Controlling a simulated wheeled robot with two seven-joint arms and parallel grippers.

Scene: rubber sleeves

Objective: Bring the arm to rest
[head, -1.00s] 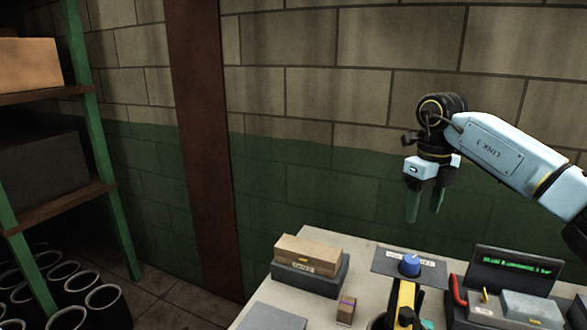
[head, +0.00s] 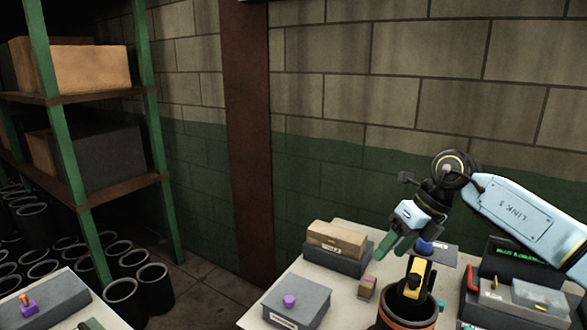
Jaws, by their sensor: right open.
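My right gripper (head: 395,244) is in the right half of the head view, on the pale blue arm that comes in from the right. Its two green fingers point down and to the left, and nothing shows between them. The gripper is open and appears in front of the table's far part, beside a blue knob (head: 424,247) on a dark plate (head: 443,257). The gripper and a yellow and black part partly cover that plate. My left gripper is not in view.
On the table (head: 345,312) are a cardboard box on a grey block (head: 337,255), a small brown block (head: 367,288) and a grey box with a purple knob (head: 300,303). A dark container with an orange band (head: 395,318) stands in front. Shelving (head: 110,97) and black buckets (head: 155,288) are left.

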